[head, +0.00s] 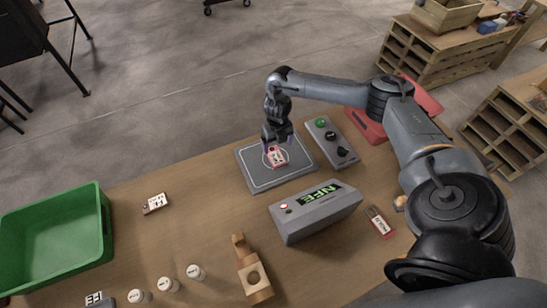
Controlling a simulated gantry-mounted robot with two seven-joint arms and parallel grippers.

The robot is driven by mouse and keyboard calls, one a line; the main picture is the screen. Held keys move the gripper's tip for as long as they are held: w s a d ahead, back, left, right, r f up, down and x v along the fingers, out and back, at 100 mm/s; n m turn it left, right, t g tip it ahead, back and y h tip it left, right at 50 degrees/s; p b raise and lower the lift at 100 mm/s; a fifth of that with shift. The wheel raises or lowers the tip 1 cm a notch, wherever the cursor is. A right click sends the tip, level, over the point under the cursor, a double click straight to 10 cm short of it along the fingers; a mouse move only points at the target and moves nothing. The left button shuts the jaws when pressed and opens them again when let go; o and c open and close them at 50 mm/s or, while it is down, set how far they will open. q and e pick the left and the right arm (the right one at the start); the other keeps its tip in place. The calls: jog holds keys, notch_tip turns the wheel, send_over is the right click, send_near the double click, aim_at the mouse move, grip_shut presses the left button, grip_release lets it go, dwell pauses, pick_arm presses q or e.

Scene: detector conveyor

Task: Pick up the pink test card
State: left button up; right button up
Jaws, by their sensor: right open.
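The pink test card (277,157) lies on the grey square pad (252,178), near the white ring marked on it. My right gripper (278,146) is open and points down right over the card, with its fingertips at or just above the card's edges. I cannot tell whether they touch it. The fingers hide part of the card. My left gripper is not in view.
A grey detector box (318,212) with a green display stands in front of the pad. A button panel (331,142) is right of it.

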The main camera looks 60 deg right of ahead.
aim_at(275, 155)
jog(key=shift+w+a+f, duration=0.1)
jog(key=shift+a+f, duration=0.05)
jog(key=shift+f, duration=1.35)
jog(key=shift+w+a+f, duration=0.1)
jog(key=shift+f, duration=1.35)
jog(key=c, duration=1.2)
jog(key=shift+r, duration=0.2)
